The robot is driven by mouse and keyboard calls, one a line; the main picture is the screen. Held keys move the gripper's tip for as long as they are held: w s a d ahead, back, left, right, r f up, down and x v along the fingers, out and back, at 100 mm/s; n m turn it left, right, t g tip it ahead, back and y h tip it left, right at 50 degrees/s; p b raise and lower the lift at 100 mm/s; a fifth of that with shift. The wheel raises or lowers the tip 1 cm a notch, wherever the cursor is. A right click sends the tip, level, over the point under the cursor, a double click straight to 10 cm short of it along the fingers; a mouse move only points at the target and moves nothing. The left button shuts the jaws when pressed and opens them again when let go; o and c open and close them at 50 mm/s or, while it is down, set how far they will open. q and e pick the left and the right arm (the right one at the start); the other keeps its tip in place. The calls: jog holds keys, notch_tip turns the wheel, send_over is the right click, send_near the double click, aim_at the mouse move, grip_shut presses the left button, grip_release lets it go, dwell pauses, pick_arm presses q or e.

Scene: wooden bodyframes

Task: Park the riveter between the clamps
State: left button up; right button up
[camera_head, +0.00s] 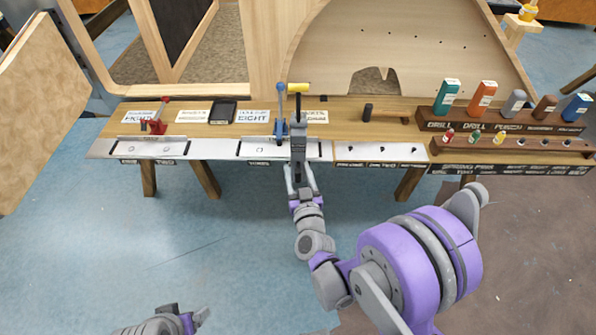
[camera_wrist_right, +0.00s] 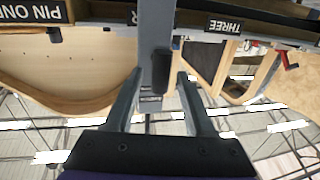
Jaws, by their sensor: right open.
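A yellow-topped tool with a dark stem (camera_head: 298,88), which may be the riveter, stands on the bench just beyond my right gripper (camera_head: 298,135). The red clamp (camera_head: 157,118) stands at the bench's left. The blue clamp (camera_head: 280,118) stands beside my right gripper, on its left. In the right wrist view my right gripper (camera_wrist_right: 158,95) is open. A grey upright bar with a dark block (camera_wrist_right: 162,70) shows between its fingers; I cannot tell whether they touch it. My left gripper (camera_head: 200,315) is low at the bottom edge, away from the bench; its jaws are unclear.
A black tray (camera_head: 222,112) and label cards lie between the clamps. A wooden tool rack (camera_head: 430,123) with several coloured tools fills the bench's right end. Wooden frames rise behind. Blue floor in front is clear.

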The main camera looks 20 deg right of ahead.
grip_shut()
dwell(1.4)
